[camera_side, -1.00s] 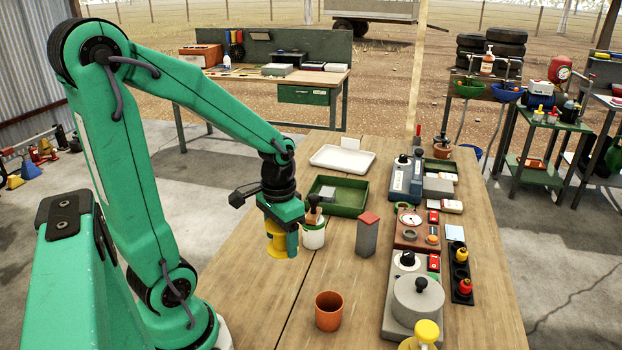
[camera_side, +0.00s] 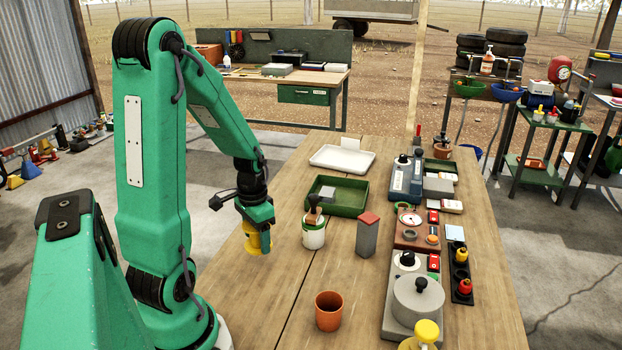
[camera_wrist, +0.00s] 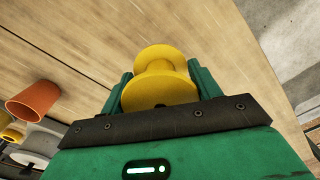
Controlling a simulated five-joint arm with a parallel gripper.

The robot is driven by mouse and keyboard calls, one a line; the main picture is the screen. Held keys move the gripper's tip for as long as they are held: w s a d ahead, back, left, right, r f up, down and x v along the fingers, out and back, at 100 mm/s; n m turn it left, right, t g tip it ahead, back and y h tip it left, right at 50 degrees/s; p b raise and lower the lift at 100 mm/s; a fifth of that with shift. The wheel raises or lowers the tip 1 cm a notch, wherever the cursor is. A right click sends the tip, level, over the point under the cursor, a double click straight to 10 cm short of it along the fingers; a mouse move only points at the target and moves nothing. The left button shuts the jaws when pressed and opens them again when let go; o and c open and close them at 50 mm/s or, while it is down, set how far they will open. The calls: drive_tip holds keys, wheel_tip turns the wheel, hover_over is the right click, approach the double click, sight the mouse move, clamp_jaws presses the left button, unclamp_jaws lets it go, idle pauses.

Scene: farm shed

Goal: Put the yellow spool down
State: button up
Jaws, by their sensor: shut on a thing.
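The yellow spool (camera_side: 252,242) is between the jaws of my gripper (camera_side: 256,230) in the side view, over the left part of the wooden table (camera_side: 262,300). The wrist view shows the spool (camera_wrist: 160,75) with its flange and narrow waist, a green finger on each side. My gripper (camera_wrist: 160,88) is shut on it. Part of the spool is hidden behind the fingers. Whether its lower end touches the table, I cannot tell.
A white pot with a brush (camera_side: 314,235) stands to the right of my gripper. A green tray (camera_side: 345,207), a grey block with a red top (camera_side: 367,235) and an orange cup (camera_side: 329,311) are farther right. Bare wood lies around the spool.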

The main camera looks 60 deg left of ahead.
sight(256, 247)
drive_tip(key=shift+s+a+f, duration=0.1)
drive_tip(key=shift+a+f, duration=0.25)
drive_tip(key=shift+a, duration=0.25)
drive_tip(key=shift+f, duration=2)
drive_tip(key=shift+f, duration=0.15)
drive_tip(key=o, duration=1)
drive_tip(key=shift+c, duration=0.2)
drive_tip(key=shift+r, duration=6.2)
